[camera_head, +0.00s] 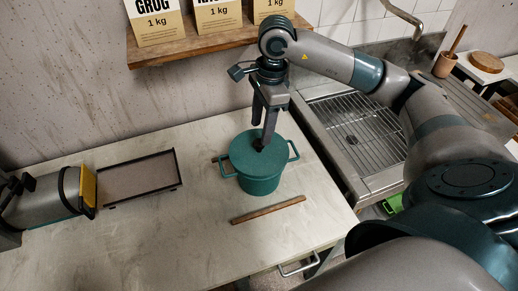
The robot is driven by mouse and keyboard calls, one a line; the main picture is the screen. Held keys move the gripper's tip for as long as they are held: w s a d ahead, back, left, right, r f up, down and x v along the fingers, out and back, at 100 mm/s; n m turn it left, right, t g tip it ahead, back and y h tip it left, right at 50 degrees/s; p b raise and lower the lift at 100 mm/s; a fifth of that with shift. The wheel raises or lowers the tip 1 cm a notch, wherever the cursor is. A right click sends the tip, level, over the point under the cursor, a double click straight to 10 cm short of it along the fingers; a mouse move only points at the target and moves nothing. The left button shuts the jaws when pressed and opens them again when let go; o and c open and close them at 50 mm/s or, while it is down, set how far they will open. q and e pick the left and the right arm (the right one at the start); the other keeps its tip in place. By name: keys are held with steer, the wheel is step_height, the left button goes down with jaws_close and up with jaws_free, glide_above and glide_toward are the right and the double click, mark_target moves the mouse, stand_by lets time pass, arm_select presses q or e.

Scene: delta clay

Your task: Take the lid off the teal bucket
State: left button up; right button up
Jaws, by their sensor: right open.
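The teal bucket (260,186) stands upright on the table, with a loop handle on each side. Its teal lid (247,155) sits on top and covers the opening. My right gripper (264,140) points down over the lid from above, its fingertips at the knob in the lid's middle. It is open, and the knob is partly hidden by the fingers. I cannot tell whether the fingers touch the knob.
A wooden stick (268,210) lies in front of the bucket. A sink with a rack (355,130) is at the right. A shelf with bags (200,42) hangs behind. The table's front left is clear.

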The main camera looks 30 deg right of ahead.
mark_target(259, 142)
steer(key=shift+w+f+p, duration=0.1)
steer(key=shift+f+p, duration=0.7)
steer(key=shift+p, duration=0.15)
step_height(259, 142, down, 3)
steer(key=shift+w+r+p, duration=0.1)
steer(key=shift+p, duration=0.65)
steer(key=shift+a+f, duration=0.1)
steer(key=shift+f, duration=0.3)
jaws_close()
